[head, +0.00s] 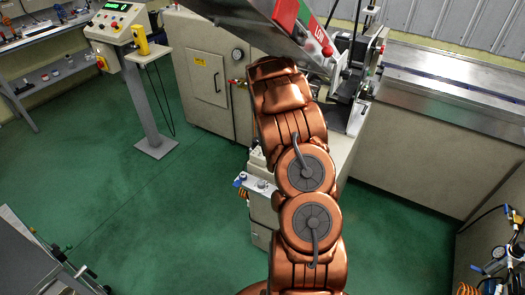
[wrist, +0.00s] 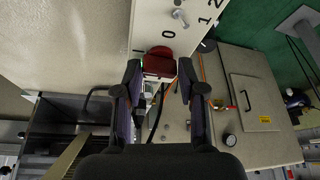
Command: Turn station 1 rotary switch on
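In the wrist view, a red switch handle (wrist: 158,61) stands on a pale panel (wrist: 85,40), with the marks "0" and "1" beside it. My gripper (wrist: 160,68) is open, with its two dark fingertips on either side of the red handle. The fingers are apart, and I cannot tell whether either one touches it. The handle's exact turn position is hard to read from this angle. In the head view my gripper is hidden behind my copper arm and a tilted panel (head: 255,12) near the top.
A small metal knob (wrist: 180,15) sits just above the red handle on the same panel. A machine cabinet (head: 202,80) stands behind, and a control pedestal (head: 122,22) is at the upper left. A long metal-topped bench (head: 440,120) is at right.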

